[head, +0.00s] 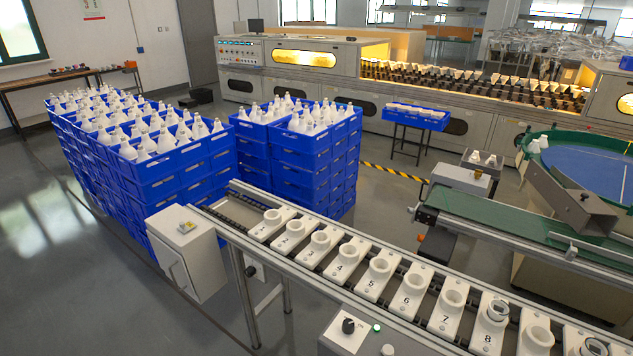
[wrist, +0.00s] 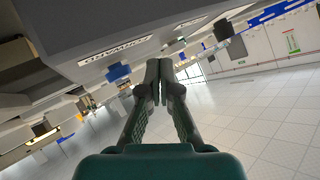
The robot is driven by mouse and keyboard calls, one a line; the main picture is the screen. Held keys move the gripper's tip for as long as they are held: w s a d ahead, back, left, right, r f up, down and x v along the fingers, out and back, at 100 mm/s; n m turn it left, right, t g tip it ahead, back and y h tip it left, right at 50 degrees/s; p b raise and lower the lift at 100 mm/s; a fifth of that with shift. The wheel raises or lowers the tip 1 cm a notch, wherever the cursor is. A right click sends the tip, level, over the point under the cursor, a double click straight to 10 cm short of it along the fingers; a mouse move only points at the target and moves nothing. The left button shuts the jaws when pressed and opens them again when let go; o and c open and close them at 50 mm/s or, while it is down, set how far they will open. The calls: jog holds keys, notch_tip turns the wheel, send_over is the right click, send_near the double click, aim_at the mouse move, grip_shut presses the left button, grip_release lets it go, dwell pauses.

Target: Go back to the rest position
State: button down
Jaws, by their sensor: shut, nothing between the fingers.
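My gripper (wrist: 159,72) shows in the wrist view, with its two dark fingers closed together and nothing between them. The wrist view is strongly tilted and shows the hall's pale tiled floor and a grey machine body with lettering close by. My gripper and arm do not show in the head view. In the head view a conveyor carries white numbered holders (head: 377,270) in a row. Most holders look empty; holder 8 (head: 490,320) has a ring-like part in its socket.
Stacked blue crates (head: 190,160) full of white bulbs stand left of the conveyor. A grey control box (head: 187,250) is at the conveyor's end. A green belt (head: 510,238) and a round blue table (head: 590,172) are at right. Open floor (head: 60,260) lies at left.

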jog(key=s+a+r+n+t, duration=0.1)
jog(key=s+r+n, duration=0.1)
jog(key=s, duration=1.6)
jog(key=s+a+r+n+t+h, duration=0.1)
jog(key=s+r, duration=0.3)
jog(key=s, duration=1.4)
jog(key=shift+r+n+t+h, duration=0.2)
jog(key=shift+n+t+h, duration=0.1)
jog(key=shift+n+t, duration=0.2)
jog(key=shift+s, duration=0.1)
